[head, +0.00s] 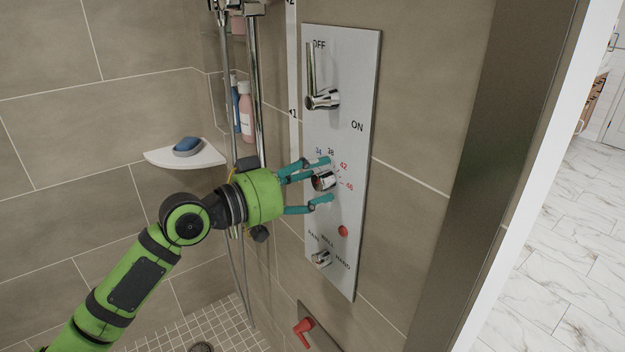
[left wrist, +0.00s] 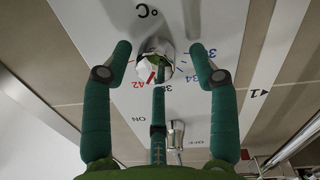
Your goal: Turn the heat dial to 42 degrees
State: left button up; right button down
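The heat dial (head: 323,181) is a small chrome knob on a pale grey wall panel (head: 343,263), with blue, black and red numbers 34, 38, 42 and 46 around it. My left gripper (head: 324,179) has its green-blue fingers spread around the dial. In the left wrist view the dial (left wrist: 154,67) sits between the fingertips, with gaps on both sides; the third finger is below it in the picture, near its edge. Contact cannot be made out. A red line shows at the dial near 42, but the exact setting is unclear. My right gripper is not in view.
Above the dial is a chrome OFF/ON lever (head: 322,100); below are a red button (head: 343,231) and a smaller chrome knob (head: 321,259). A red-handled valve (head: 303,328) is lower. A shower rail (head: 254,80) and corner shelf (head: 187,154) stand left.

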pick_arm(q)
jog(key=shift+f, duration=0.1)
jog(key=shift+s+a, duration=0.2)
jog(key=shift+a, duration=0.1)
jog(key=v, duration=1.1)
jog(key=shift+s+a, duration=0.1)
